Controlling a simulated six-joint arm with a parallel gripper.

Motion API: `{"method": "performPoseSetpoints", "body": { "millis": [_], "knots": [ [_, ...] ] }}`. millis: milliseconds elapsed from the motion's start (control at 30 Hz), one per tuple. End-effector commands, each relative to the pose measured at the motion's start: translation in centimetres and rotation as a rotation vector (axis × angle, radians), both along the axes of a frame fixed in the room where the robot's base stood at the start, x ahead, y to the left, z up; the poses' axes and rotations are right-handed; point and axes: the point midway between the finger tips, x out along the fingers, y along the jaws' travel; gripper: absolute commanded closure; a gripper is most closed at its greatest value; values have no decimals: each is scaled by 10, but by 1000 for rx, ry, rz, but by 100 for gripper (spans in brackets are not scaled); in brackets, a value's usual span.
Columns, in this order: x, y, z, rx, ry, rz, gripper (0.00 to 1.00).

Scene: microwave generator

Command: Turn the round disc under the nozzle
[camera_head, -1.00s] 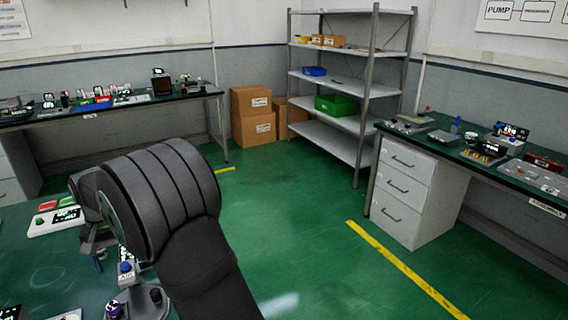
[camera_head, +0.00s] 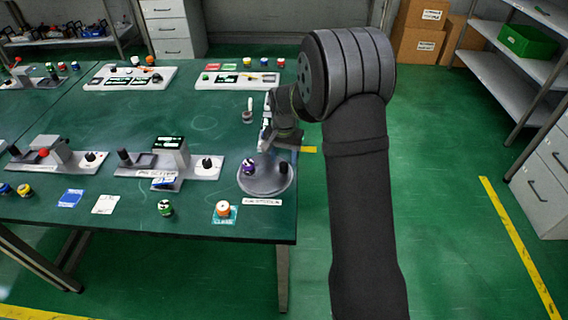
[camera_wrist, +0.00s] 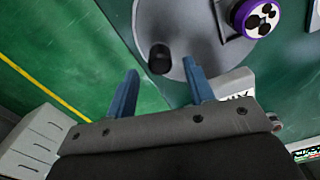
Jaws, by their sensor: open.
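The round grey disc (camera_head: 268,187) lies near the right edge of the green table. It carries a purple-rimmed container (camera_head: 248,167) with a dark-spotted top and a black upright knob (camera_head: 283,168). In the wrist view the disc (camera_wrist: 185,25) fills the upper middle, with the black knob (camera_wrist: 159,58) near its rim and the purple container (camera_wrist: 257,17) at upper right. My gripper (camera_wrist: 160,72) is open, and its two blue fingers appear either side of the black knob; contact is not visible. In the head view my gripper (camera_head: 265,135) is above the disc's far side. I cannot clearly make out the nozzle.
Grey stations (camera_head: 185,160) with black knobs stand left of the disc. A white-topped container (camera_head: 222,209) and a green one (camera_head: 165,208) stand near the front edge. White panels (camera_head: 238,80) lie further back. Open floor is to the right.

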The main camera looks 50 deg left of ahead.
Motion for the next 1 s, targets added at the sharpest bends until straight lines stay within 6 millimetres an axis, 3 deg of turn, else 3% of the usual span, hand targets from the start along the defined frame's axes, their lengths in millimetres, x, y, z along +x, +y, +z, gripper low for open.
{"method": "performPoseSetpoints", "body": {
  "millis": [200, 567, 833, 1000],
  "knots": [
    [0, 0, -27, -2, 1, 0, 52],
    [0, 0, -33, 0, 0, 0, 52],
    [0, 0, -32, 0, 0, 0, 100],
    [0, 0, -32, 0, 0, -1, 100]
  ]
}}
